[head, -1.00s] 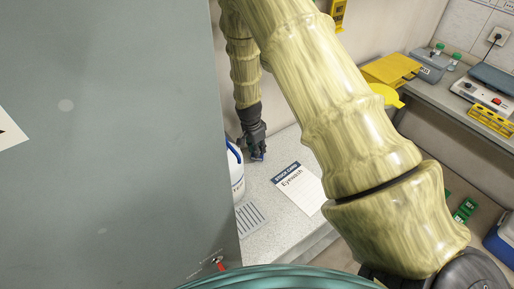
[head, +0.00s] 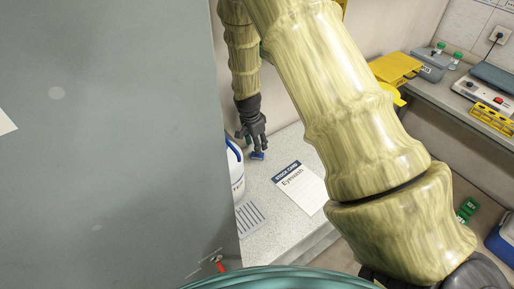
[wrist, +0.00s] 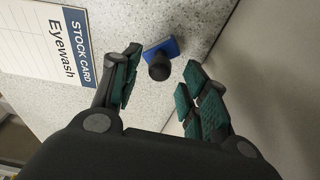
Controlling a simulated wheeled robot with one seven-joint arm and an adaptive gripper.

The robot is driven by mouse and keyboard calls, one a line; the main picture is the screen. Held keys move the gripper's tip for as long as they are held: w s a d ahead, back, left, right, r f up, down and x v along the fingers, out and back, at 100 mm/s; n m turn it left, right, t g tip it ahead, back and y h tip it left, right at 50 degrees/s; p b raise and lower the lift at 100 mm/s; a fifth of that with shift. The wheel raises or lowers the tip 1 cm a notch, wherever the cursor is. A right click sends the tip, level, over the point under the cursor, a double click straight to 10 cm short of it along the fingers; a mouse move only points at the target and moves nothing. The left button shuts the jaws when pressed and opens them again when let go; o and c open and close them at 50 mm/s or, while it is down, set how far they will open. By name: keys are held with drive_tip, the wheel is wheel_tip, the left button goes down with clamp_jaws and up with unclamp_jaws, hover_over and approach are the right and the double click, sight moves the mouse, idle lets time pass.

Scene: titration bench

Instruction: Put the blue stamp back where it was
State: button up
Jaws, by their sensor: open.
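The blue stamp (wrist: 161,56) has a blue base and a round black knob. It stands on the speckled worktop, and its blue base also shows in the head view (head: 258,156) just below my gripper. My gripper (head: 250,144) is open. In the wrist view, the stamp lies just beyond and between the spread green-padded fingertips of my gripper (wrist: 158,70), with no visible contact. The stock card marked Eyewash (head: 301,187) lies flat to the right of the stamp in the head view and also shows at the upper left of the wrist view (wrist: 45,40).
A white bottle with a blue handle (head: 236,170) stands left of the stamp, partly hidden by a large grey panel (head: 110,140). The wall is close behind the stamp. Bare worktop surrounds the card.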

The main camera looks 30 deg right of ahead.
wheel_tip(320, 180, up, 9)
drive_tip(key=a+b, duration=0.1)
drive_tip(key=b, duration=0.1)
drive_tip(key=shift+s+a+b, duration=0.15)
drive_tip(key=shift+a+b, duration=0.05)
drive_tip(key=shift+b, duration=0.15)
drive_tip(key=shift+f, duration=0.1)
idle(0.4)
